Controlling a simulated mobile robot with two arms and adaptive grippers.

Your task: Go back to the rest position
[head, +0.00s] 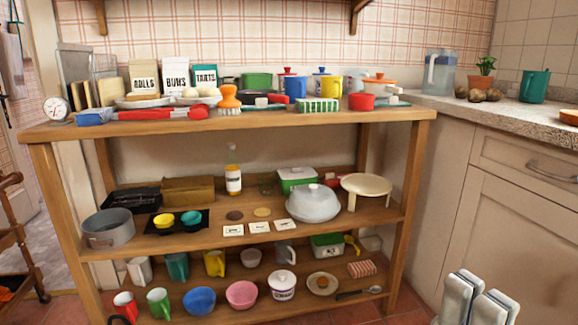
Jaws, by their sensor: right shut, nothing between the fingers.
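My right gripper (477,283) shows at the bottom right, in front of the pale lower cabinet. Its two grey fingers point up, and it is shut with nothing held. It is apart from the wooden shelf unit and its goods. My left gripper is not in view.
A wooden shelf unit (270,127) fills the middle, with crowded dishes and tins on several levels. A stone counter (455,108) over a pale cabinet (512,205) stands at the right. A brown cart (12,235) stands at the left edge. Tiled floor shows at the bottom right.

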